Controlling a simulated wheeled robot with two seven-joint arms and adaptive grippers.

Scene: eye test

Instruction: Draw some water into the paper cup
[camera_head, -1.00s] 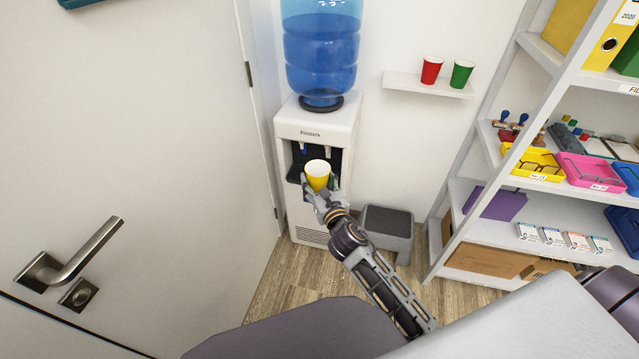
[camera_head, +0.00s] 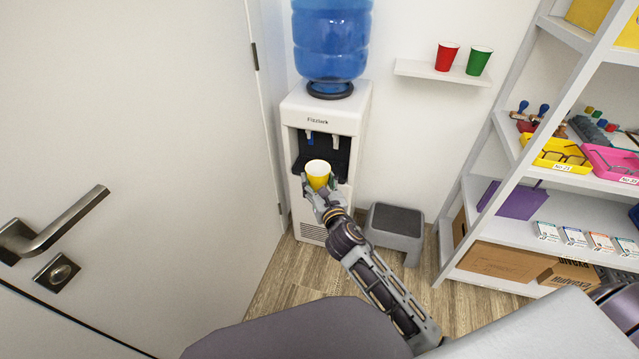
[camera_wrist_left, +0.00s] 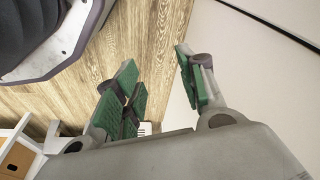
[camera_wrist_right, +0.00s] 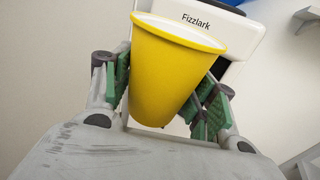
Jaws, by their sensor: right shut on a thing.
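My right gripper (camera_head: 324,200) is shut on a yellow paper cup (camera_head: 318,172), which is upright with its mouth up. In the right wrist view the cup (camera_wrist_right: 172,75) sits between both green-padded fingers. The cup appears in front of and below the taps (camera_head: 322,140) of the white water cooler (camera_head: 338,112). I cannot tell its exact depth from the taps. The cooler carries a blue bottle (camera_head: 332,40). Whether water is in the cup cannot be seen. My left gripper (camera_wrist_left: 157,75) is open and empty over the floor, outside the head view.
A red cup (camera_head: 446,57) and a green cup (camera_head: 478,62) stand on a wall shelf (camera_head: 420,71). A grey step stool (camera_head: 394,232) is right of the cooler. A white rack (camera_head: 520,170) with trays and boxes is at right. A door with a handle (camera_head: 60,228) is at left.

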